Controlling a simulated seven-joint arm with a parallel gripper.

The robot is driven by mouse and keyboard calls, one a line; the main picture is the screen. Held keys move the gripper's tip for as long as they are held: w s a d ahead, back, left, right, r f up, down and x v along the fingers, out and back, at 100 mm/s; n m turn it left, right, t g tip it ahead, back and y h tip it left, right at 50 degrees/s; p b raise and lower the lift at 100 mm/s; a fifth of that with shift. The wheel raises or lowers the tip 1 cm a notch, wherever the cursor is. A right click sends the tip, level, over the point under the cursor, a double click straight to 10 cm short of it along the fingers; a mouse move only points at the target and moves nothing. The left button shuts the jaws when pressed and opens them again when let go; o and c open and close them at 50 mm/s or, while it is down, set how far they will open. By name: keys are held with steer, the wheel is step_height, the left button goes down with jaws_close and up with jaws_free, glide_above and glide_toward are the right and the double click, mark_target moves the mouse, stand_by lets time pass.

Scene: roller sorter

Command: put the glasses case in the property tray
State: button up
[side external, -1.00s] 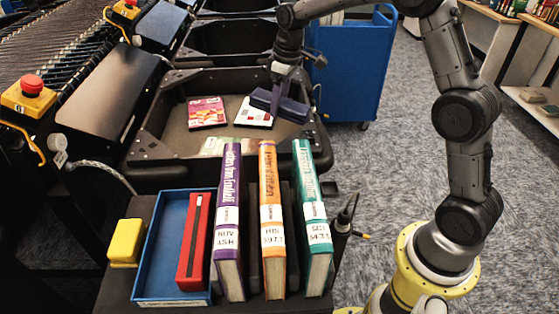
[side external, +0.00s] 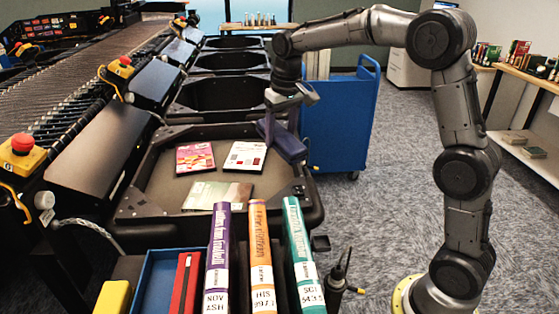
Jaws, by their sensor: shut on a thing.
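My gripper (side external: 270,122) is shut on a dark navy, elongated case (side external: 289,144), which looks like the glasses case. It holds the case tilted at the right rim of the near black bin; I cannot tell whether the case touches the rim. The fingertips are partly hidden and dark against the case. The blue tray (side external: 155,283), which looks like the property tray, is at the bottom left, partly cut off by the frame edge. A long red object (side external: 183,285) lies in it. The tray is well to the front and left of my gripper.
The near black bin (side external: 150,205) holds a pink book (side external: 195,158), a white-covered book (side external: 245,157) and a pale green book (side external: 217,195). Upright purple (side external: 218,250), orange (side external: 260,255) and teal (side external: 302,250) books stand right of the tray. A yellow block (side external: 114,297) is at its left.

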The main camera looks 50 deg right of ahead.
mark_target(279, 131)
step_height(279, 131, up, 4)
steer(key=shift+f, duration=0.2)
steer(key=w+a+m, duration=0.1)
steer(key=w+a, duration=0.1)
steer(key=a, duration=0.9)
steer(key=w+a+m, duration=0.2)
steer(key=a, duration=0.9)
steer(key=s+a+m, duration=0.1)
steer(key=s+a, duration=0.3)
steer(key=a, duration=0.6)
steer(key=s+a+m, duration=0.2)
steer(key=s+a, duration=0.2)
steer(key=a, duration=0.6)
steer(key=shift+g+h, duration=0.3)
steer(key=shift+w+f, duration=0.15)
steer(key=shift+f, duration=3.35)
steer(key=shift+w+f, duration=0.1)
steer(key=shift+f, duration=3.35)
steer(key=o, duration=1.5)
